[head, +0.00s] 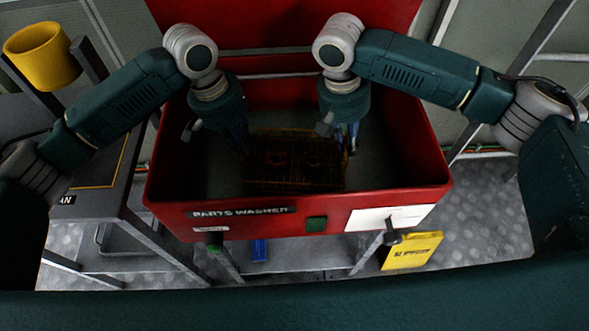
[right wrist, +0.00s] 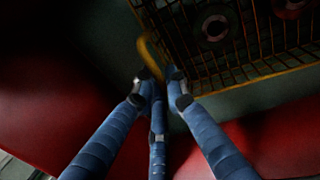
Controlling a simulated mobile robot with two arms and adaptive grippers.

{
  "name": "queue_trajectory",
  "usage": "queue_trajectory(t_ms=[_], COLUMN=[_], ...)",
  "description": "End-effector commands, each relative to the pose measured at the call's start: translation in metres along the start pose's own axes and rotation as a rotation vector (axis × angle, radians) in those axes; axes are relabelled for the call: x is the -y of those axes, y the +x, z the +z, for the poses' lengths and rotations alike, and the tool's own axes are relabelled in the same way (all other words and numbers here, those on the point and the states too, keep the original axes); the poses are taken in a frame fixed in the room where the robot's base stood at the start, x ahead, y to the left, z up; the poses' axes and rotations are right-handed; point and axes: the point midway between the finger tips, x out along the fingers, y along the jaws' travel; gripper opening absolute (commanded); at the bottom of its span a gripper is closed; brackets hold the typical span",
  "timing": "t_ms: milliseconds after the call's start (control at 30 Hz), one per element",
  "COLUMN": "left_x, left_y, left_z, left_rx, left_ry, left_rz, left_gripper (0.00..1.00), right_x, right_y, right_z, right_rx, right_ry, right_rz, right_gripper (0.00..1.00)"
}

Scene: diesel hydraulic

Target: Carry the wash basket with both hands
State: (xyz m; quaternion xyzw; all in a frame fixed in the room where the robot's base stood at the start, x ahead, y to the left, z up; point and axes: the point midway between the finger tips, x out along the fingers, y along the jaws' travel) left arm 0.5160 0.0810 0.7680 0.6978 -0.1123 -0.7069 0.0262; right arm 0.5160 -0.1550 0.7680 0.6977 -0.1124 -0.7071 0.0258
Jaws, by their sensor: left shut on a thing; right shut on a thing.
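The wash basket (head: 294,175) is a dark wire basket with a yellowish rim, low inside the red parts washer (head: 300,222). Round parts show in it in the right wrist view, where the basket (right wrist: 240,72) fills the upper right. My right gripper (head: 351,146) reaches down at the basket's right side. In the right wrist view its blue fingers (right wrist: 160,76) are closed on the yellow handle at the basket's edge. My left gripper (head: 243,150) reaches down at the basket's left side, its fingertips hard to see in the dark, shut on that side.
The washer's red walls surround the basket and both grippers. A grey table (head: 95,190) stands at the left, with a yellow cup-shaped container (head: 42,55) above it. A yellow sign (head: 412,251) is below the washer's front right. Grey floor (head: 490,215) shows at the right.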

Motion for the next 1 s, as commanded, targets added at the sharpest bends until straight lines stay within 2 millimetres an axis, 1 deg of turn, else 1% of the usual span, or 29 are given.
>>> queue_trajectory(t_ms=[33,100,133,200,233,500,567,633,767,1000], left_x=[0.003,0.004,0.004,0.003,0.003,0.002,0.002,0.002,0.002,0.002], left_y=[0.006,0.011,0.01,0.008,0.008,0.007,0.005,-0.002,-0.024,-0.076], left_z=[0.0,0.0,0.0,0.0,0.0,0.0,0.0,-0.001,-0.001,-0.001], left_rx=[-0.001,-0.001,0.0,0.0,0.0,0.0,-0.001,-0.002,-0.004,-0.004], left_ry=[-0.002,-0.002,-0.002,-0.002,-0.002,-0.001,0.0,-0.001,0.001,-0.001], left_rz=[-0.002,-0.002,-0.003,-0.003,-0.003,-0.001,0.0,0.0,-0.001,-0.001], left_gripper=[0.0,0.0,0.14,0.28,0.31,0.31,0.31,0.31,0.31,0.31], right_x=[0.0,0.001,0.001,0.001,0.001,0.001,0.001,0.001,0.002,0.002], right_y=[0.007,0.011,0.011,0.008,0.008,0.008,0.008,0.008,0.008,0.008], right_z=[0.0,0.0,0.0,0.0,0.0,0.0,0.0,0.0,0.0,0.0], right_rx=[0.0,0.0,0.0,0.0,0.0,0.0,0.0,0.0,0.0,0.0], right_ry=[0.002,0.002,0.002,0.002,0.001,0.0,0.0,0.0,0.0,0.0], right_rz=[0.003,0.003,0.003,0.002,0.002,0.001,0.001,0.0,0.0,0.0], right_gripper=[0.0,0.0,0.14,0.28,0.31,0.31,0.31,0.31,0.31,0.31])
